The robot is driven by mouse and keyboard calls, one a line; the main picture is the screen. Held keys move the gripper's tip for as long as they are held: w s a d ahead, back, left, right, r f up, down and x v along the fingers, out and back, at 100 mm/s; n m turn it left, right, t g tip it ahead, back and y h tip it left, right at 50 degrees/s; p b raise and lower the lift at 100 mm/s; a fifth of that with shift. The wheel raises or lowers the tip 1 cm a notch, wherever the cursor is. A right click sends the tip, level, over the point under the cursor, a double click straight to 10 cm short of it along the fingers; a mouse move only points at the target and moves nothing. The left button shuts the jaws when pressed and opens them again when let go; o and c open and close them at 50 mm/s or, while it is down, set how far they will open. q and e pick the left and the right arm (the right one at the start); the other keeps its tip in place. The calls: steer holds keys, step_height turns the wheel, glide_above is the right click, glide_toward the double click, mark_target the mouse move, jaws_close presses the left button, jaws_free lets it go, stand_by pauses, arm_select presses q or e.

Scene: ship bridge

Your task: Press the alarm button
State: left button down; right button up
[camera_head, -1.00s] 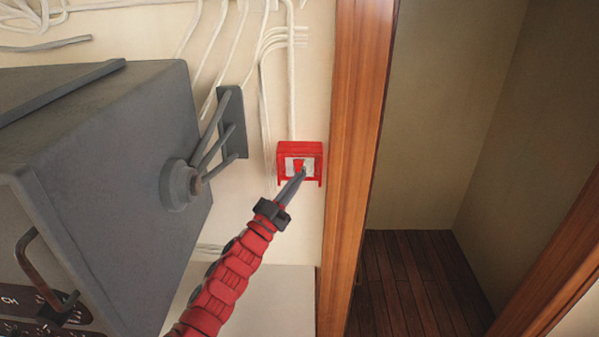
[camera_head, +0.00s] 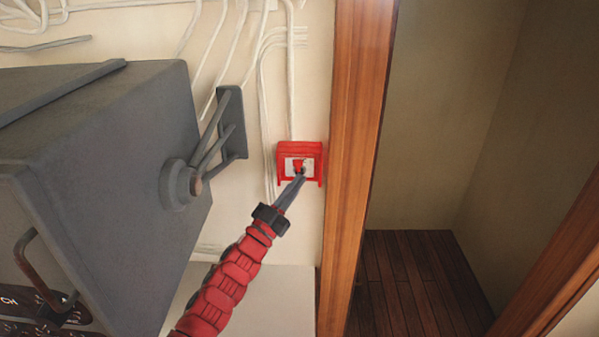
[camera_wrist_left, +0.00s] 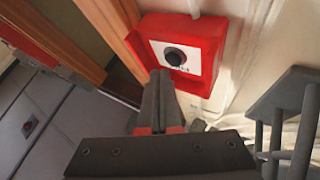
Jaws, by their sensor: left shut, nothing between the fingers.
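The alarm button is a red wall box (camera_head: 300,153) with a white face plate, beside the wooden door frame in the head view. In the left wrist view the red box (camera_wrist_left: 214,42) shows a round black button (camera_wrist_left: 175,56) on its white plate. My left gripper (camera_head: 299,178) is shut and empty. Its tips are in front of the lower part of the box and overlap the plate in the head view. In the left wrist view the shut fingers (camera_wrist_left: 160,80) lie just below the button, and I cannot tell whether they touch the box. My right gripper is not in view.
A large grey console (camera_head: 110,150) on a wall bracket (camera_head: 232,122) stands left of my left arm. White cables (camera_head: 264,100) run along the wall above. A wooden door frame (camera_head: 357,130) is close on the right, with an open doorway beyond.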

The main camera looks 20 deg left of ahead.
arm_select(q)
steer(key=shift+s, duration=0.1)
steer(key=s, duration=0.2)
steer(key=s+d, duration=0.1)
steer(key=s, duration=0.1)
steer(key=shift+s+d+p, duration=0.2)
steer(key=shift+s+p, duration=0.15)
stand_by(0.7)
